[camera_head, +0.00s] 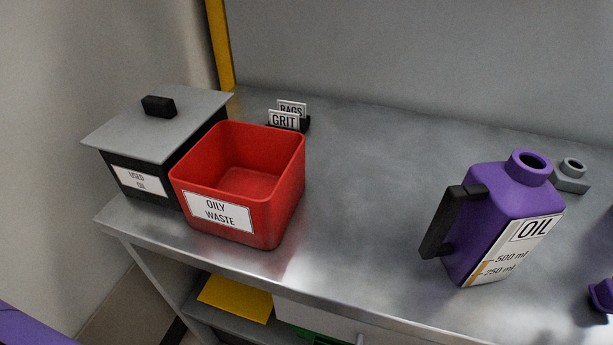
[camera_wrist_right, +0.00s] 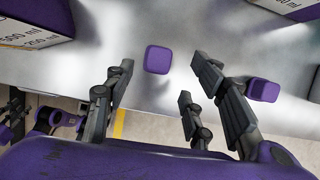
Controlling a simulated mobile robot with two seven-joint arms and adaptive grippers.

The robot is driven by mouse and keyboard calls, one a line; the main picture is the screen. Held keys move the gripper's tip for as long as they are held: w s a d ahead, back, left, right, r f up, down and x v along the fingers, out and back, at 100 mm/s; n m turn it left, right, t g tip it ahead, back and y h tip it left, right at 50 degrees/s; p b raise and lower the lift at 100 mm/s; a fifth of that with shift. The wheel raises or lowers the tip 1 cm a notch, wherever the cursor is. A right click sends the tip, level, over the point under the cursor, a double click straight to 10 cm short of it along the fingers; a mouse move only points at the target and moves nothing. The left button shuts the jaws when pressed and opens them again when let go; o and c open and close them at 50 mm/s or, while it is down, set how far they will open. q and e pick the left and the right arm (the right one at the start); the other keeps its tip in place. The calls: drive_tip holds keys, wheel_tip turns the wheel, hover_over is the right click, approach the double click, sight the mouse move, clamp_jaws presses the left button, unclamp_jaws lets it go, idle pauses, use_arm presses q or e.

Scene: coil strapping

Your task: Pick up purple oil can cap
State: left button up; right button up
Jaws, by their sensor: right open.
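A purple cap (camera_wrist_right: 158,59), a small rounded square seen from above, lies on the metal bench in the right wrist view. My right gripper (camera_wrist_right: 162,78) is open and empty, with its dark fingers to either side of the cap in the picture; the gap in height is unclear. A second purple block (camera_wrist_right: 263,90), perhaps another cap, lies right of the fingers. A purple piece, probably a cap (camera_head: 601,295), is cut by the right edge of the head view. The purple oil can (camera_head: 503,217) stands upright with an open neck. My left gripper does not show.
A red oily waste bin (camera_head: 238,229) and a dark lidded used oil box (camera_head: 142,180) stand at the left. GRIT and RAGS signs (camera_head: 284,120) and a small grey fitting (camera_head: 571,178) stand farther back. The bench middle (camera_head: 350,210) is clear.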

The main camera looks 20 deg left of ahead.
drive_tip(key=b+x, duration=0.1)
drive_tip(key=x, duration=0.4)
drive_tip(key=shift+w+a+f, duration=0.1)
drive_tip(key=shift+f, duration=0.3)
drive_tip(key=c, duration=0.9)
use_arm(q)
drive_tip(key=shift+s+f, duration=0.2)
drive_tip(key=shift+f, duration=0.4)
use_arm(e)
drive_tip(key=shift+r, duration=0.1)
